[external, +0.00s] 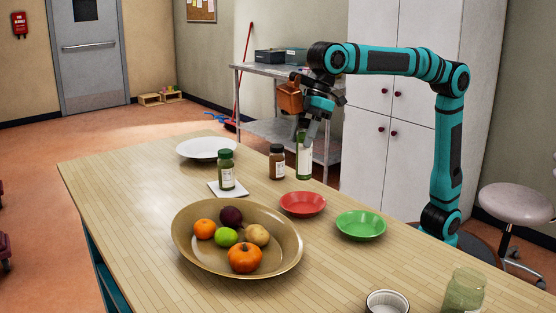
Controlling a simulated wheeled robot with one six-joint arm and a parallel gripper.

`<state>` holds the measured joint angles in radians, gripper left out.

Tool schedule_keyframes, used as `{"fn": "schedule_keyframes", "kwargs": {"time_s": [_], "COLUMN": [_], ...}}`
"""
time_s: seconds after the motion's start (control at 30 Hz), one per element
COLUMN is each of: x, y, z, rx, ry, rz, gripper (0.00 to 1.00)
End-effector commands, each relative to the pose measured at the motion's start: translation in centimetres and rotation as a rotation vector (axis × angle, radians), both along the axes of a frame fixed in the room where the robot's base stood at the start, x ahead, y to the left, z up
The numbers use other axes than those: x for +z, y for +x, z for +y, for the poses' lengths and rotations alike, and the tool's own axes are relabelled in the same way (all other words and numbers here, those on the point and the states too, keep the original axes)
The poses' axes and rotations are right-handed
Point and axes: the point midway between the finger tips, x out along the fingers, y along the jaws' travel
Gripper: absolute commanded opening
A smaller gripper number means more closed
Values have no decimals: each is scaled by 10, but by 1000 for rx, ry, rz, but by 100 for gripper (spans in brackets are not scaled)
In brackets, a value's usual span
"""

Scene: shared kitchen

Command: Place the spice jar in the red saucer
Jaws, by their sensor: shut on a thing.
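My gripper (309,133) points down and is shut on a tall green jar with a white label (303,163), which hangs upright. It is behind the red saucer (303,204) in the picture; its height above the table is hard to judge. The red saucer is empty and lies on the table. A brown jar with a dark lid and pale label (277,163) stands to the left of the held jar. A green-lidded jar (227,171) stands on a white square mat (240,190) further left. The labels are too small to read.
A green saucer (360,226) lies right of the red one. A wide tan bowl of fruit and vegetables (190,246) is in front. A white plate (207,148), a white ramekin (387,302) and a greenish glass jar (464,292) are also on the wooden table (125,188).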

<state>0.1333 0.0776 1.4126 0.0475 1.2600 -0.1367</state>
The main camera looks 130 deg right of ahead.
Motion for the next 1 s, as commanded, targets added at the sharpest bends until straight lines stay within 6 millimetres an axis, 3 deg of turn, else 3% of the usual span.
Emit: {"fn": "schedule_keyframes", "kwargs": {"time_s": [0.2,0.53,0.73,1.0], "x": [-35,-61,-87,-93], "y": [0,0,0,0], "z": [0,0,0,0], "rx": [-1,0,0,0], "ry": [0,0,0,0], "rz": [2,1,2,0], "gripper": [10,10,10,10]}}
